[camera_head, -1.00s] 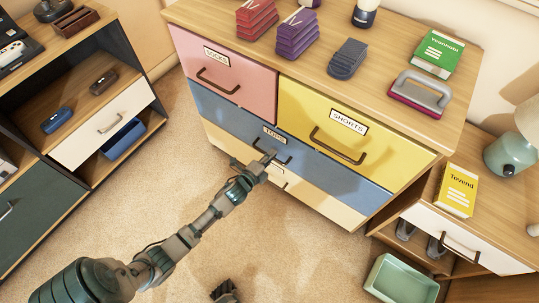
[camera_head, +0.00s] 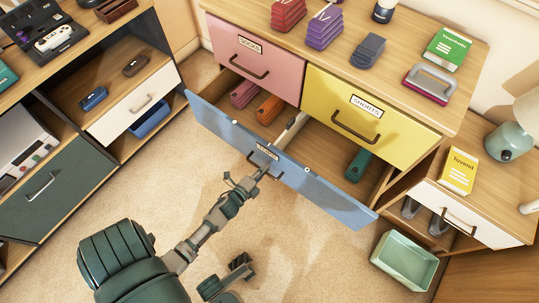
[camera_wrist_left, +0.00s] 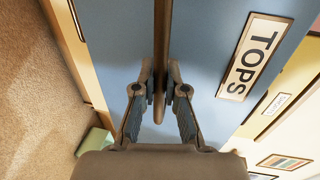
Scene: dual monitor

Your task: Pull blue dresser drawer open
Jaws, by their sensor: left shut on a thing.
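The blue dresser drawer (camera_head: 225,124) stands pulled out from the dresser, with several items visible inside. Its front carries a "TOPS" label, which shows large in the left wrist view (camera_wrist_left: 250,56). My left gripper (camera_head: 262,172) is at the middle of the drawer front. In the left wrist view my left gripper (camera_wrist_left: 158,85) has its fingers shut on the brown drawer handle (camera_wrist_left: 162,40). Part of the handle is hidden by the fingers. A piece of my other arm shows low in the head view, but the right gripper's fingers cannot be made out clearly.
Above are a shut pink drawer (camera_head: 253,60) and a shut yellow drawer (camera_head: 370,112). A green bin (camera_head: 405,262) lies on the carpet at lower right. A shelf unit (camera_head: 70,190) stands at left.

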